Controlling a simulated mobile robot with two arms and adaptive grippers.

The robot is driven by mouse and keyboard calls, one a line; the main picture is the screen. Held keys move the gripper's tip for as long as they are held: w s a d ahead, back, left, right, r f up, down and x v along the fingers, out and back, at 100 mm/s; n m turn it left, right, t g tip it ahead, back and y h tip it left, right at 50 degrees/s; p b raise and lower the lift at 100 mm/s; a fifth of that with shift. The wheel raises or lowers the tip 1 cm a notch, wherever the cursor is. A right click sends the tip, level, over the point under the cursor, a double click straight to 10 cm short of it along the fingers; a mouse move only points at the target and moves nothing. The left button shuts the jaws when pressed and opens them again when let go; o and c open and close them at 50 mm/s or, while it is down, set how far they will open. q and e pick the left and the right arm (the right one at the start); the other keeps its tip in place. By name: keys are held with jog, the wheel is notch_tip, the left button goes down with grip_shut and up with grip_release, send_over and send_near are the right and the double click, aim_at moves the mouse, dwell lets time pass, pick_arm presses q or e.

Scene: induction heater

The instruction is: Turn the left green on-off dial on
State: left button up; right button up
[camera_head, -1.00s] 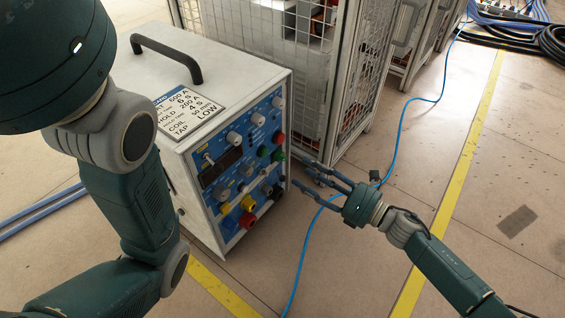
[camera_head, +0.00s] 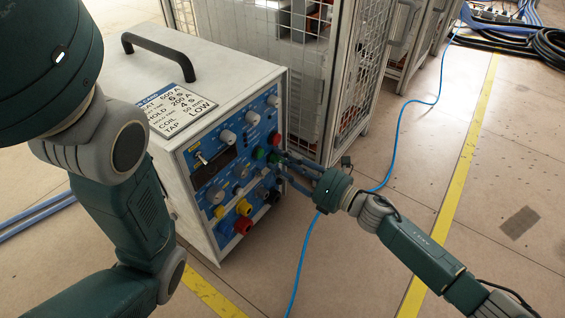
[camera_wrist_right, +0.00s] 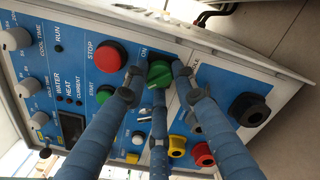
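The green on-off dial (camera_wrist_right: 159,74) is on the blue front panel of the white heater box, beside an "ON" label in the right wrist view. In the head view the dial (camera_head: 273,158) is small and partly covered by my fingers. My right gripper (camera_wrist_right: 157,82) has three blue fingers spread around the dial, one tip at each side and one below it in the wrist view. The fingers are apart; I cannot tell whether they touch the dial. The right gripper (camera_head: 284,163) reaches the panel from the right in the head view. My left gripper is out of view.
A red STOP button (camera_wrist_right: 110,56) and green START button (camera_wrist_right: 104,94) sit close to the dial. A black socket (camera_wrist_right: 249,109) and red and yellow connectors lie near the fingers. A wire-mesh cage (camera_head: 335,80) stands behind; a blue cable (camera_head: 397,130) crosses the floor.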

jog(key=shift+f, duration=0.1)
grip_shut()
